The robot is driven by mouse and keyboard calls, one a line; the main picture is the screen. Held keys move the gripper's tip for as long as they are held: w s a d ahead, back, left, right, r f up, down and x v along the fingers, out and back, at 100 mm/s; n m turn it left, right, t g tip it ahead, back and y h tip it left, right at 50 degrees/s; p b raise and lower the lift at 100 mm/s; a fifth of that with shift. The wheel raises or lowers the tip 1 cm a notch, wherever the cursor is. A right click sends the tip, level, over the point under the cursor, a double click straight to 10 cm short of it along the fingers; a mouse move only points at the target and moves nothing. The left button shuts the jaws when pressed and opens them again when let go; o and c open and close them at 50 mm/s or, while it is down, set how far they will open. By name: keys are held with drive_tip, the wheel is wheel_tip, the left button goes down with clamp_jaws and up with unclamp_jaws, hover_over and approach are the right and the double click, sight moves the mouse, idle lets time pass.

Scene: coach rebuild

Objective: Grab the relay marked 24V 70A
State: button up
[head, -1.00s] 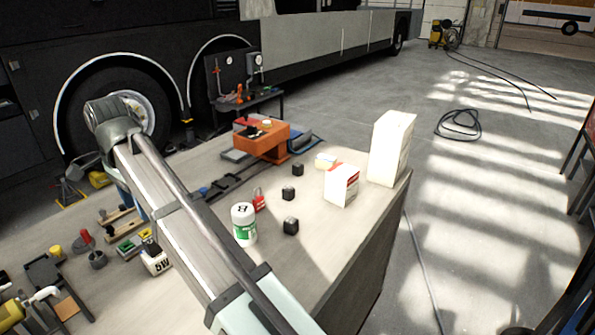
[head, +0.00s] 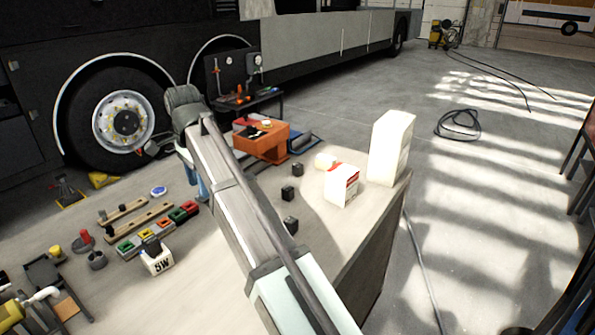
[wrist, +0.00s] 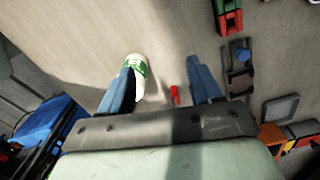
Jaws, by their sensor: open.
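No black cube can be made out in the wrist view. My gripper (wrist: 161,68) is open, its blue fingers apart with nothing held. In the head view its fingers (head: 201,186) show partly, left of the cubes. In the wrist view, a white bottle with a green label (wrist: 137,66) appears at the left finger.
A red item (wrist: 175,95) shows between the fingers. Right of the cubes stand a red-and-white box (head: 342,186) and a tall white box (head: 390,148). An orange bin (head: 262,142) is behind. A white 5W container (head: 157,262) and coloured blocks (head: 130,247) lie left.

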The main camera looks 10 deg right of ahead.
drive_tip(key=w+d+f+m, duration=0.1)
drive_tip(key=w+d, duration=0.4)
drive_tip(key=d, duration=0.4)
drive_tip(key=w+d+m, duration=0.2)
drive_tip(key=w+d, duration=0.4)
drive_tip(key=d, duration=0.3)
drive_tip(key=w+d+f+m, duration=0.1)
drive_tip(key=w+d, duration=0.4)
drive_tip(key=d, duration=0.5)
drive_tip(key=n+t+y, duration=0.1)
drive_tip(key=n+t, duration=0.1)
drive_tip(key=n, duration=2.1)
approach(298, 165)
drive_tip(key=f, duration=0.3)
drive_tip(key=w+f, duration=0.1)
drive_tip(key=f, duration=0.2)
drive_tip(key=w+a+f, duration=0.1)
drive_tip(key=f, duration=0.3)
drive_tip(key=shift+c, duration=0.3)
drive_tip(key=c, duration=1)
